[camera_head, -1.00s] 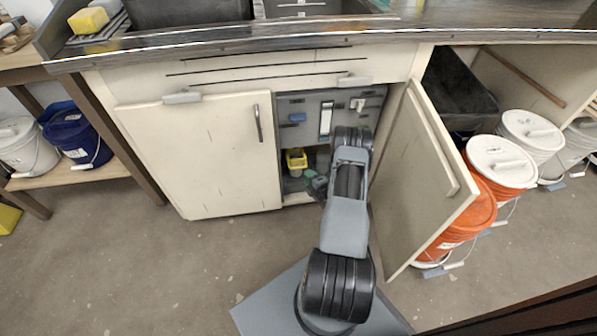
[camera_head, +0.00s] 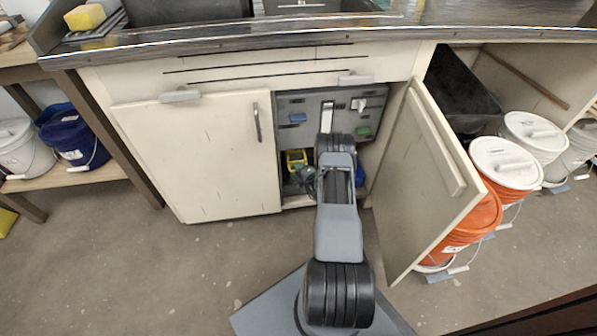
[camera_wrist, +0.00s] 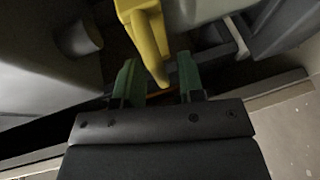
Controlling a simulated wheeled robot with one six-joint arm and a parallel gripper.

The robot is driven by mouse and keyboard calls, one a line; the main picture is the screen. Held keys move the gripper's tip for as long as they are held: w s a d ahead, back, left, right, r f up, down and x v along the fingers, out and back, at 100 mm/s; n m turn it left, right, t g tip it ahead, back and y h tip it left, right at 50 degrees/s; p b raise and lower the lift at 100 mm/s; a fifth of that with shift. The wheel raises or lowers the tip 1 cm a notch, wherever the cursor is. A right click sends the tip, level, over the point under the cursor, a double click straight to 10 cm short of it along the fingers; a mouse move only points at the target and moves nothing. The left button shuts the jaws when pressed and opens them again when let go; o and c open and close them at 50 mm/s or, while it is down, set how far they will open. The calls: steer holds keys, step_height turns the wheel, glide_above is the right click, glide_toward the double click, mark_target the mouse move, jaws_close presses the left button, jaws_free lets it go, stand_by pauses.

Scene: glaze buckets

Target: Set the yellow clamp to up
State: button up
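The yellow clamp (camera_wrist: 147,38) hangs in the upper middle of the wrist view, its narrow tip pointing down between my fingers. In the head view a yellow part (camera_head: 296,158) shows low inside the open cabinet; it seems to be the same clamp, but its position is too small to read there. My gripper (camera_wrist: 158,82) has its two green fingers spread, with a gap on each side of the yellow tip. In the head view my gripper (camera_head: 306,179) is at the cabinet opening, just below the yellow part, partly hidden by my arm.
The right cabinet door (camera_head: 425,185) stands open beside my arm; the left door (camera_head: 200,155) is shut. A grey panel inside carries a blue part (camera_head: 297,118) and a green part (camera_head: 363,132). Orange buckets (camera_head: 473,222) stand right of the open door.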

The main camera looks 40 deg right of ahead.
jaws_close()
stand_by(0.3)
step_height(320, 180, up, 7)
steer(key=p, duration=0.4)
steer(key=shift+f, duration=0.2)
steer(key=shift+c, duration=0.7)
jaws_free()
steer(key=shift+r, duration=0.15)
steer(key=shift+o, duration=1.1)
steer(key=p+v, duration=0.3)
steer(key=v, duration=1)
steer(key=shift+s+p, duration=0.3)
steer(key=shift+s, duration=0.1)
